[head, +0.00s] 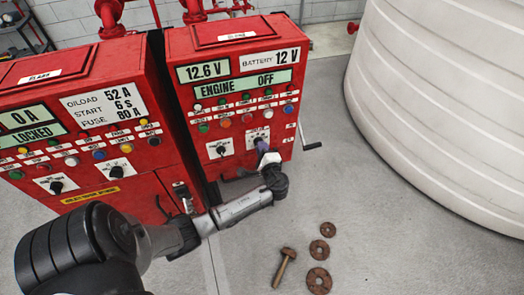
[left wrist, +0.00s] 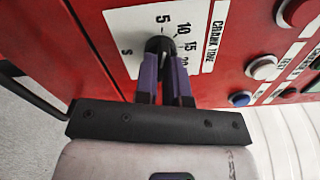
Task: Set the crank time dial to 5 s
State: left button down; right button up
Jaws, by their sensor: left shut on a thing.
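The crank time dial (left wrist: 160,45) is a black knob on a white plate (left wrist: 125,25) marked CRANK TIME. In the left wrist view the numbers 5, 10, 15 and a partly hidden 20 run around it. My left gripper (left wrist: 163,62) has its two purple fingers shut on the knob, one on each side. The fingers cover much of the knob, and I cannot tell for sure which number it points at. In the head view my left gripper (head: 261,147) reaches the lower right of the right red cabinet (head: 180,80), at the dial's plate (head: 250,138). My right gripper is not in view.
Another black dial (head: 221,150) sits left of the gripper on the same cabinet. Rows of coloured buttons (head: 247,118) are above.

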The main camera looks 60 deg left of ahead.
pick_arm(q)
jog(key=shift+n+b, duration=0.35)
jog(key=shift+n, duration=0.25)
jog(key=c, duration=1.2)
grip_release()
jog(key=shift+d, duration=0.1)
jog(key=b+v, duration=0.1)
jog(key=v, duration=1.2)
jog(key=shift+d, duration=0.3)
jog(key=shift+s, duration=0.15)
jog(key=shift+n, duration=0.4)
